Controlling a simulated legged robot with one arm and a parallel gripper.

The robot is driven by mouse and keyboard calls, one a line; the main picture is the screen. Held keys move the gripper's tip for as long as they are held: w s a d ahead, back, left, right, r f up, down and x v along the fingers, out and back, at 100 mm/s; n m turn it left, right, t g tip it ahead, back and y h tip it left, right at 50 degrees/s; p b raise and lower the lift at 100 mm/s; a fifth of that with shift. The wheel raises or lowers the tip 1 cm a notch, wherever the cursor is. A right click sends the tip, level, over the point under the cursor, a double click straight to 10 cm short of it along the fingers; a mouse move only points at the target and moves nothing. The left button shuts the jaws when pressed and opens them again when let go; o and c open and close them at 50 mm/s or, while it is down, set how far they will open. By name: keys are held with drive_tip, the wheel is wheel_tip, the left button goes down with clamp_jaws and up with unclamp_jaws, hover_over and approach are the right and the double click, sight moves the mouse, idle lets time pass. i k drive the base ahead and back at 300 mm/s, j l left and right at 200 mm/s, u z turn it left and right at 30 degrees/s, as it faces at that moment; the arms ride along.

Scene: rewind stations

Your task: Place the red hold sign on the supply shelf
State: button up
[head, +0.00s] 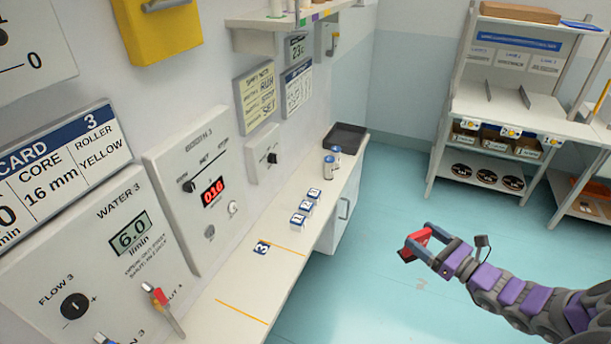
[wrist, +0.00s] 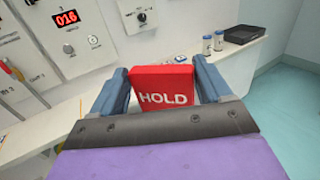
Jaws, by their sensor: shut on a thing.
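My gripper (head: 428,244) is shut on the red hold sign (head: 415,243) and holds it in the air over the open floor, to the right of the long bench. In the wrist view the sign (wrist: 163,90) shows its red face with the white word HOLD, between the two blue-grey fingers of my gripper (wrist: 163,85). A white shelf unit (head: 545,122) stands at the back right, with bins and dark discs on its lower levels. I cannot tell whether it is the supply shelf. A small wall shelf (head: 290,18) above the bench holds several small items.
The white bench (head: 300,250) runs along the left wall, with numbered blocks (head: 305,205), two small cans (head: 331,163) and a black tray (head: 345,137). Wall panels with dials and displays line the left. The blue-green floor (head: 390,200) between bench and shelf unit is clear.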

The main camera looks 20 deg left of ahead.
sight(323, 188)
drive_tip(key=i+l+u, duration=0.2)
drive_tip(key=i+u, duration=0.25)
drive_tip(key=i+l+u, duration=0.9)
drive_tip(key=i+j+u, duration=0.1)
drive_tip(key=i+j, duration=0.25)
drive_tip(key=i, duration=0.1)
